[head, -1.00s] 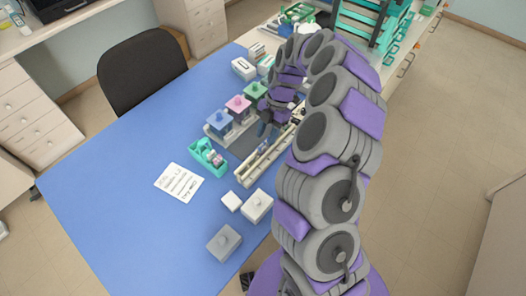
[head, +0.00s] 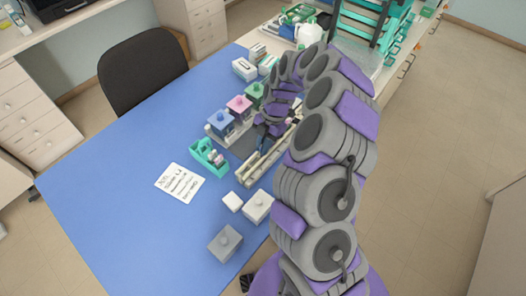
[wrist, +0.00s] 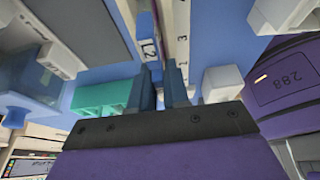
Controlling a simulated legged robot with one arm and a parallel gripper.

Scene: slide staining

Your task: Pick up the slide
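The slide (wrist: 147,48), with a white label end marked "L2", lies on the pale rail rack (wrist: 183,40) in the wrist view. My gripper (wrist: 162,82) has its two blue fingers apart, with a gap between them. The fingertips are close to the label end, with the left finger nearest to it in the picture. I cannot tell whether they touch it. In the head view my gripper (head: 262,130) is low over the rack (head: 258,166), and my arm hides part of the rack; the slide cannot be made out there.
Blue (head: 221,122), pink (head: 239,106) and green (head: 255,92) lidded jars stand left of the rack. The blue table's left part is clear.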

